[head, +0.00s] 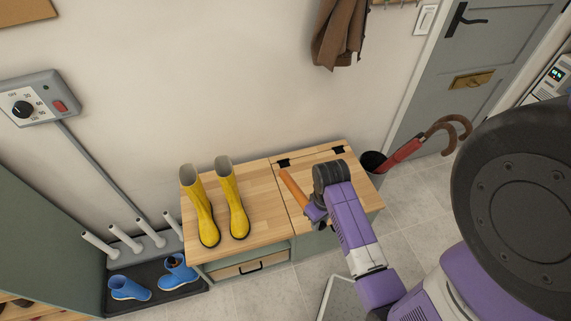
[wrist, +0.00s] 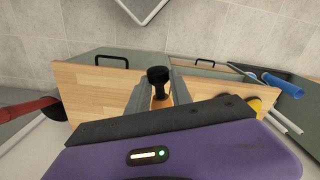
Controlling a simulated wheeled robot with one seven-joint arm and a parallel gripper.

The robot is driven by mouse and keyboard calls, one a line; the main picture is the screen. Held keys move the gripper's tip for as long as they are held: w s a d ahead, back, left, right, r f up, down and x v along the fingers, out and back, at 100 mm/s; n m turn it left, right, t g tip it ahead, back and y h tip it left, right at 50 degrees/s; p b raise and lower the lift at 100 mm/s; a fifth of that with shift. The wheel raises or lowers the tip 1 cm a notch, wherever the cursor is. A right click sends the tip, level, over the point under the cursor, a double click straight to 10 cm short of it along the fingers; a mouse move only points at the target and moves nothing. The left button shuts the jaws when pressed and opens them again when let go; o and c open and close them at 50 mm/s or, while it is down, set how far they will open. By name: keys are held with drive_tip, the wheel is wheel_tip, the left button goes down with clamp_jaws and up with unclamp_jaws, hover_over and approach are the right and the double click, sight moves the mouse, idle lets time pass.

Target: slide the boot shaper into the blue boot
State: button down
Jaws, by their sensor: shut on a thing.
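My gripper (head: 316,212) is shut on the boot shaper (head: 294,187), an orange-brown wooden rod held tilted above the right part of the wooden bench. In the wrist view its dark knob (wrist: 158,76) sticks out between my gripper's fingers (wrist: 160,96). Two short blue boots stand on a dark tray at the lower left in the head view: one at the left (head: 128,289) and one at the right (head: 178,273). The right one shows something dark brown at its opening. My gripper is well to the right of both. Part of a blue boot shows in the wrist view (wrist: 283,85).
Two yellow boots (head: 229,199) stand on the bench (head: 262,238), between my gripper and the blue boots. White drying pegs (head: 124,238) rise behind the dark tray (head: 150,300). A bin (head: 372,161) with umbrellas (head: 403,153) stands right of the bench.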

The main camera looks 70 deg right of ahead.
drive_tip(key=w+a+f+n, duration=0.2)
drive_tip(key=w+a+n, duration=0.1)
drive_tip(key=w+a, duration=0.7)
drive_tip(key=w+a+f+n, duration=0.2)
drive_tip(key=w+a+n, duration=0.1)
drive_tip(key=w+a, duration=0.8)
drive_tip(key=a, duration=0.3)
drive_tip(key=shift+w+f, duration=0.25)
drive_tip(key=shift+w, duration=0.05)
